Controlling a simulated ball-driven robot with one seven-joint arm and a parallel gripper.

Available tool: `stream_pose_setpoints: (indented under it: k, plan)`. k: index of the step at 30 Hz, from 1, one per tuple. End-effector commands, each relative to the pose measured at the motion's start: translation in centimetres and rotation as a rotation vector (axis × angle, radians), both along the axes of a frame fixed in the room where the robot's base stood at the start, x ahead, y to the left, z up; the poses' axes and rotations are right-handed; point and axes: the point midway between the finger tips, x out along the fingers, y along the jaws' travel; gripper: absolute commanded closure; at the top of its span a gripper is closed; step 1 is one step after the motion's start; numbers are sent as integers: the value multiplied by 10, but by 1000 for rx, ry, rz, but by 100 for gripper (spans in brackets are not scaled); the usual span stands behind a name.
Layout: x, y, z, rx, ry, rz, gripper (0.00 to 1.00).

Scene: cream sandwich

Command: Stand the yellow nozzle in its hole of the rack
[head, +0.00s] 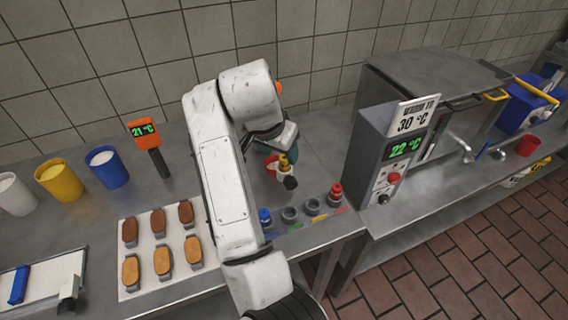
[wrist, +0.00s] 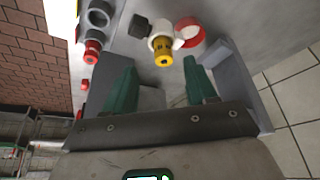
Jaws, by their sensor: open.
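The yellow nozzle (wrist: 164,58) shows in the wrist view beside a white collar-like part (wrist: 161,41) and a dark piece (wrist: 139,27); I cannot tell how these are joined. In the head view the nozzle (head: 283,161) is just below my gripper. My gripper (wrist: 160,68) is open, its green fingers apart on either side of the nozzle's line, not closed on it. In the head view, the rack (head: 302,222) at the counter's front edge holds a blue nozzle (head: 265,216) and a red nozzle (head: 335,193), with two empty grey rings (head: 290,214) between them.
A red cup (head: 271,165) stands close beside the nozzle. A grey machine (head: 382,150) stands right of the rack. A tray of several brown biscuits (head: 131,270) and an orange thermometer (head: 143,130) are at left. My arm crosses the middle.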

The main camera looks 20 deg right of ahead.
Motion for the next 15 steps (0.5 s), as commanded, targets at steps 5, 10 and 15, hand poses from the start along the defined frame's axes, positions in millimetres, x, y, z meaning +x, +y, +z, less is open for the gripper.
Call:
stream_pose_setpoints:
  k: [5, 10, 15]
  plan:
    - [3, -4, -9, -1, 1, 0, 43]
    - [13, -10, -28, -1, 4, 1, 43]
    - [19, -16, -48, 0, 2, 1, 43]
